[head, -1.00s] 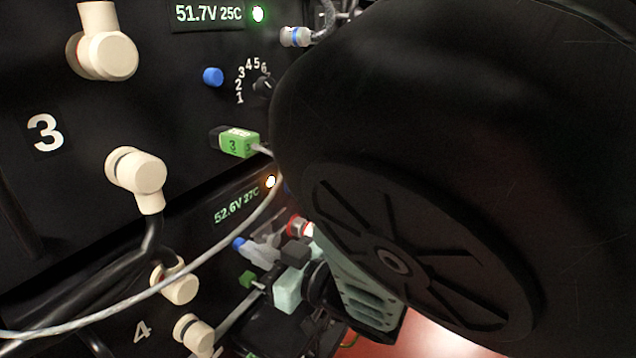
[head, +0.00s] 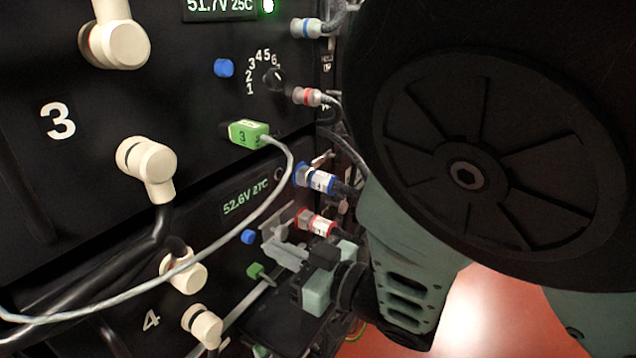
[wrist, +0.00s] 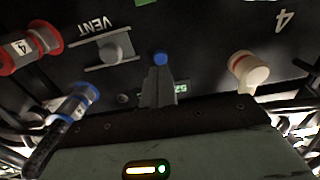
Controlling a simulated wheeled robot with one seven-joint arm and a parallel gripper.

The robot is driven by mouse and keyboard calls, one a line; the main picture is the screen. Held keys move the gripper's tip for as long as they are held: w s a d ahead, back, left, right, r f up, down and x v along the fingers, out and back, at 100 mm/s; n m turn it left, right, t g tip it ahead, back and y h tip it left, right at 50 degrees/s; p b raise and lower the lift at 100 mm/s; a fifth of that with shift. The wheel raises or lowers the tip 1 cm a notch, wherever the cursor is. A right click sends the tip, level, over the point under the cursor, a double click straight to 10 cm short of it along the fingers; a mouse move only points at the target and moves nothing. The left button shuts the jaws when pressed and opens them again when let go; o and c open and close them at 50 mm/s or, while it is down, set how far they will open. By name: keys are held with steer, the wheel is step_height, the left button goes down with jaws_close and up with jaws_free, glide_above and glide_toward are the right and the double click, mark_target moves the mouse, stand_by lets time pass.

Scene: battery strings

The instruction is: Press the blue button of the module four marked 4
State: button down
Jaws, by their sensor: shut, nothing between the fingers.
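Module four is the lower black module, with a white 4 label (head: 151,320) in the head view and an upside-down 4 (wrist: 285,20) in the wrist view. Its blue button (head: 248,237) is below the 52.6V 27C display (head: 246,197). In the wrist view the button (wrist: 160,58) is just beyond the tips of my gripper (wrist: 159,72). My gripper (head: 268,238) is shut and empty, pointing at the panel. The tips are very close to the button; I cannot tell whether they touch it. The fingers partly hide the display in the wrist view.
Blue (head: 317,180) and red (head: 315,222) connectors sit right of the button. A grey VENT knob (wrist: 112,50) is near the fingers. A pale cable (head: 285,190) loops from the green plug (head: 246,133). Module three's blue button (head: 223,67) is above.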

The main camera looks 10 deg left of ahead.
steer(key=shift+v, duration=2)
steer(key=w+d+f+m+h, duration=0.2)
steer(key=d+m+h, duration=0.4)
steer(key=d+h, duration=0.3)
steer(key=s+d+r+g+h, duration=0.3)
steer(key=s+d+g+h, duration=0.4)
steer(key=s+d, duration=0.8)
step_height(320, 180, up, 18)
steer(key=s+a+p, duration=0.1)
steer(key=s+p, duration=0.1)
steer(key=p, duration=1.5)
stand_by(0.5)
